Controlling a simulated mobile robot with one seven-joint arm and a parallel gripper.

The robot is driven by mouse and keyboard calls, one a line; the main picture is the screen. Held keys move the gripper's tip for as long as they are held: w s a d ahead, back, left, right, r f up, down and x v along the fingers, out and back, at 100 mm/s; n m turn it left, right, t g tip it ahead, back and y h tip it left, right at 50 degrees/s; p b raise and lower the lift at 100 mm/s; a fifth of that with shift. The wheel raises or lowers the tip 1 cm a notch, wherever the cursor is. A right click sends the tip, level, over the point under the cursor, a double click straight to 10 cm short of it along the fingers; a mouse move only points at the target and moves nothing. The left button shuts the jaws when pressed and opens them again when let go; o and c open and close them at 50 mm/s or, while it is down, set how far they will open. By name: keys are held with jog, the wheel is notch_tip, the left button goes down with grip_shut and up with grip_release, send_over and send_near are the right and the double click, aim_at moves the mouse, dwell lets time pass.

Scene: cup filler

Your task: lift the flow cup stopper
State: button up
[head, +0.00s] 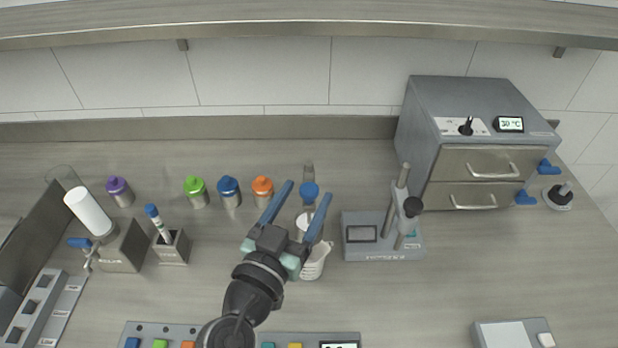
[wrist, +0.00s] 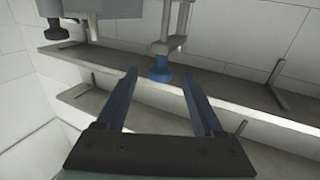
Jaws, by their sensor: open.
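A blue knob (head: 309,190), which looks like the stopper's top, stands at a slim metal stand (head: 309,170) in the middle of the bench. In the wrist view the blue knob (wrist: 159,74) sits against a metal holder (wrist: 172,35). My gripper (head: 308,189) is open, with one blue finger on each side of the knob in the head view. In the wrist view my gripper (wrist: 160,78) has the knob between its fingertips, with gaps on both sides. The cup body is largely hidden. A pale jug (head: 315,260) stands just in front, partly behind my gripper.
Orange-, blue- and green-capped bottles (head: 262,192) stand left of my gripper. A grey device with a column (head: 383,238) stands close on the right. A drawer oven (head: 475,145) is behind it at right.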

jog(key=shift+x, duration=1.3)
grip_shut()
dwell(0.5)
